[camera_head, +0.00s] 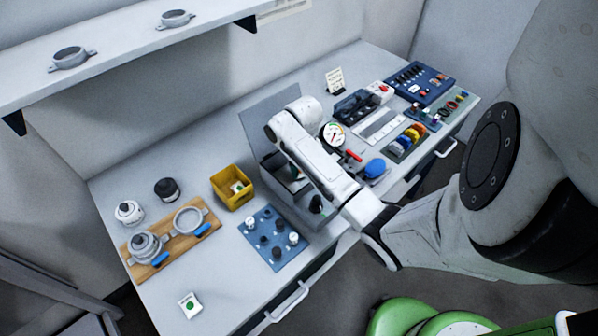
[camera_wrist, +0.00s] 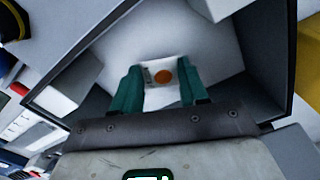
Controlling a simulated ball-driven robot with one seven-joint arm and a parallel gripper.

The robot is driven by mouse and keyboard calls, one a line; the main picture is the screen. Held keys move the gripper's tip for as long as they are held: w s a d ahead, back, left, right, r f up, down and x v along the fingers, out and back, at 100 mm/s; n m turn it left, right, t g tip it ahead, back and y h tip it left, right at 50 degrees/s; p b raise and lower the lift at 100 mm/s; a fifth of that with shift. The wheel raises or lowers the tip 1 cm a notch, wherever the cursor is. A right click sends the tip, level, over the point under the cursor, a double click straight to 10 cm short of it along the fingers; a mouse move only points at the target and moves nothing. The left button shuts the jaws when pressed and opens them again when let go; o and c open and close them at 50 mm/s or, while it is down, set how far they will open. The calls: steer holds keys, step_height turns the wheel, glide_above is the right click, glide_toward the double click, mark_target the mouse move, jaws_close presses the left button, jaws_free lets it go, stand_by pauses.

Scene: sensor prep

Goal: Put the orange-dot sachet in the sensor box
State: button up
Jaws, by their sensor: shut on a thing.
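The white sachet with the orange dot (camera_wrist: 162,77) is between the green fingers of my gripper (camera_wrist: 160,88) in the wrist view. The gripper is shut on it. Around and behind the sachet are the pale inside and dark rim of the sensor box (camera_wrist: 284,62). I cannot tell whether the sachet touches the box floor. In the head view the grey sensor box (camera_head: 283,201) stands mid-table with its lid (camera_head: 262,116) raised.
A yellow bin (camera_head: 233,202) holding a green-dot sachet stands left of the box. A blue mat (camera_head: 262,254) with several small parts lies in front. Another green-dot sachet (camera_head: 190,304) lies at the near left. A gauge (camera_head: 333,135) and a blue item (camera_head: 375,168) are close on the right.

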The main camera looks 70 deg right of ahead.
steer(key=shift+d+f, duration=0.1)
steer(key=shift+f, duration=0.5)
steer(key=shift+r, duration=0.1)
steer(key=o, duration=1)
